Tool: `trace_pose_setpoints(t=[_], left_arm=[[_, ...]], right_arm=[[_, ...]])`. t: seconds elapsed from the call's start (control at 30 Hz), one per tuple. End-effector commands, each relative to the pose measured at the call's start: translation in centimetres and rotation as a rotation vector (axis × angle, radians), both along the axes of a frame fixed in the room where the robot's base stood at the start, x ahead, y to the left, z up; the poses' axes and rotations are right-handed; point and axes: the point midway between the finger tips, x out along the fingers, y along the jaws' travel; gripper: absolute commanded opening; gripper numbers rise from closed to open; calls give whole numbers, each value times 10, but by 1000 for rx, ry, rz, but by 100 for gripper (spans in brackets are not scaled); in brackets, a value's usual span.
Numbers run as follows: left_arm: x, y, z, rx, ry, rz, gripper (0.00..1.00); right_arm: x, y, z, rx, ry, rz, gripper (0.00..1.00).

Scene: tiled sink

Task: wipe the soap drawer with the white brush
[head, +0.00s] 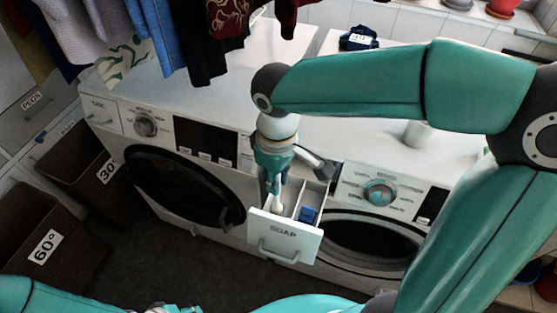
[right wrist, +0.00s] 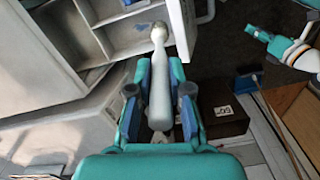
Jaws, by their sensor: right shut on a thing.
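The soap drawer (head: 286,238) is pulled out of the right-hand machine, its front labelled SOAP. It also shows in the right wrist view (right wrist: 180,28), with pale compartments open to the top. My right gripper (head: 276,183) points down above the left part of the drawer. It is shut on the white brush (right wrist: 160,88), whose rounded end (right wrist: 158,32) reaches over the drawer. In the head view the brush (head: 278,208) shows at the drawer's left compartment; I cannot tell whether it touches. Part of my left arm shows at the bottom edge; its gripper's jaws are unclear.
A blue item (head: 308,214) lies in the drawer's right compartment. A washing machine with a round dark door (head: 185,187) stands left, and baskets labelled 30 (head: 90,165) and 60 (head: 40,240) beyond it. Clothes (head: 165,30) hang above. A white cup (head: 418,134) stands on the top.

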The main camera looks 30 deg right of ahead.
Motion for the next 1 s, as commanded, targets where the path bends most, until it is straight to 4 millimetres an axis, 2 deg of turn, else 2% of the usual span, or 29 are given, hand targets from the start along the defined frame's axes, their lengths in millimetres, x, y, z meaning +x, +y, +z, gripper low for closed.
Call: trace_pose_setpoints(t=[0.03,0.37,1.0], left_arm=[[0,0,8,0,0,0,40],[0,0,29,0,0,0,40],[0,0,30,0,0,0,40]], right_arm=[[0,0,9,0,-1,0,0],[0,0,35,0,0,-1,0],[0,0,36,0,0,-1,0]])
